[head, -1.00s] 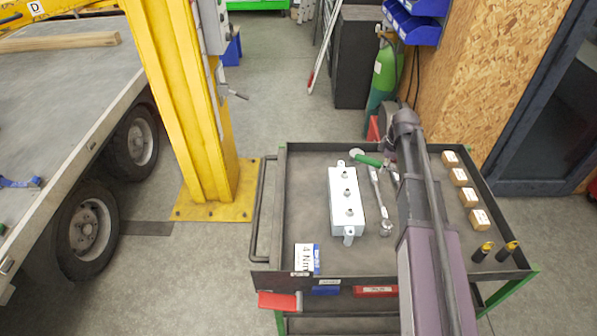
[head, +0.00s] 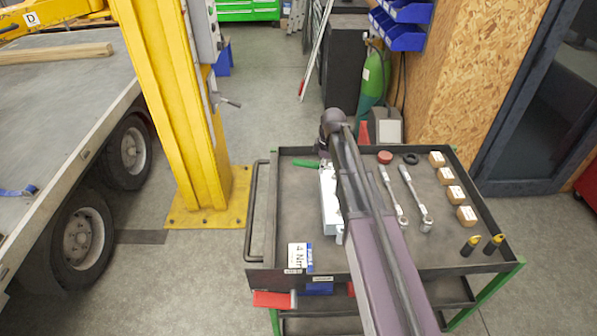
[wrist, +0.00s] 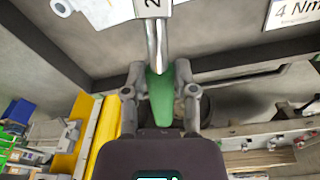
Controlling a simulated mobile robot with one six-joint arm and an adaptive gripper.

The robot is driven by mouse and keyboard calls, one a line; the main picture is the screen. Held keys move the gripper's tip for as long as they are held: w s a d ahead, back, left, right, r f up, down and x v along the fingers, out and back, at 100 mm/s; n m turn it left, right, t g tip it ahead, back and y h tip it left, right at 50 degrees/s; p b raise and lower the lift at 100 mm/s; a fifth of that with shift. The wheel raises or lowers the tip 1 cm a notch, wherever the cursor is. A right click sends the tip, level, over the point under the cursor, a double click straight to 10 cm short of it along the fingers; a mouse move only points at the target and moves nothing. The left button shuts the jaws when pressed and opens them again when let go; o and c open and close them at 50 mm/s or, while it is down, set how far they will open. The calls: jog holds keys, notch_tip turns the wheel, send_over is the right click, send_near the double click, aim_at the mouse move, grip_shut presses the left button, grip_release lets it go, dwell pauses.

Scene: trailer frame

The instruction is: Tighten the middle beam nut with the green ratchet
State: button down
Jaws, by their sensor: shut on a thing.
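My gripper (wrist: 160,88) is shut on the green handle (wrist: 160,100) of the ratchet, whose metal shaft (wrist: 151,45) runs away from the jaws to the top of the wrist view. The green handle end (head: 306,164) also shows in the head view, left of my arm at the far side of the cart. The pale beam block (head: 328,205) stands on the cart, mostly covered by my arm. Part of a pale body (wrist: 95,8) shows at the top left of the wrist view. The nuts and the ratchet's head are hidden, so I cannot tell whether they touch.
Two other ratchets, one with a red end (head: 385,157) and one with a black end (head: 411,158), lie right of my arm. Several wooden blocks (head: 455,195) line the cart's right side. A 4 Nm card (head: 300,256) lies at the front left. The cart (head: 275,215) has raised edges.

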jog(key=shift+s+a, duration=0.1)
dwell(0.4)
jog(key=s+a+n, duration=0.2)
jog(key=a+n, duration=0.1)
jog(key=a, duration=0.3)
jog(key=shift+s+a+f, duration=0.15)
jog(key=shift+s+a, duration=0.05)
jog(key=shift+a, duration=0.05)
jog(key=shift+a, duration=0.1)
dwell(0.4)
